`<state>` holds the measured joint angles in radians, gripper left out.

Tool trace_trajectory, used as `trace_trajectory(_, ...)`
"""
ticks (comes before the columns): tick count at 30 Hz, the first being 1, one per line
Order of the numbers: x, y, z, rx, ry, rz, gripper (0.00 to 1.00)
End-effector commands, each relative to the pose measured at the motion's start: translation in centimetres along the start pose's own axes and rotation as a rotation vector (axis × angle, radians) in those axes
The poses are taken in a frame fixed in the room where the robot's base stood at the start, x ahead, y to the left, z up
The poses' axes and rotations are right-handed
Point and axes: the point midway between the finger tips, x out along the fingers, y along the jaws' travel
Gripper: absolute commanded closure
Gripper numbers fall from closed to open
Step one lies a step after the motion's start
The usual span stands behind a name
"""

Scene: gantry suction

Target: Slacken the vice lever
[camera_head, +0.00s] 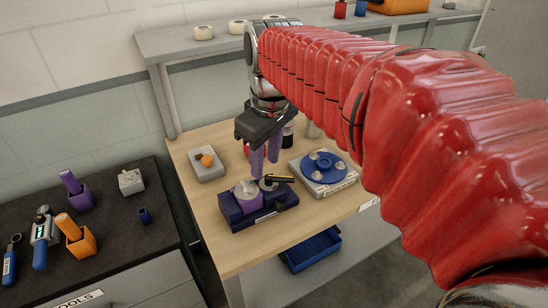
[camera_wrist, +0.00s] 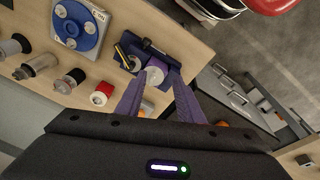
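A dark blue vice (camera_head: 262,213) sits on the wooden bench, with a pale round piece in a purple holder (camera_head: 247,197) at its left. Its lever (camera_head: 279,179), black with a yellow part, lies across the top at the right. My gripper (camera_head: 265,172) points down just above and behind the vice, its purple fingers apart with nothing held. In the wrist view the vice (camera_wrist: 158,55) lies beyond the fingertips (camera_wrist: 158,77), and the lever (camera_wrist: 123,56) is left of them. I cannot tell whether a fingertip touches the vice.
A blue round fixture (camera_head: 324,168) on a grey base stands right of the vice. A grey box with an orange knob (camera_head: 207,160) is at the left. A red-and-white cylinder (camera_wrist: 102,93) and other cylinders stand behind. A dark tool bench (camera_head: 110,235) is at the left.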

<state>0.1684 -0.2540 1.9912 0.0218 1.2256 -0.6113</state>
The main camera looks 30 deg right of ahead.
Motion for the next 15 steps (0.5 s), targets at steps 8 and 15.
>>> trace_trajectory(8,0.5,-4.6,3.0,0.167,0.114,0.051,0.66)
trace_trajectory(15,2.0,-8.0,5.6,0.316,0.222,0.067,0.66)
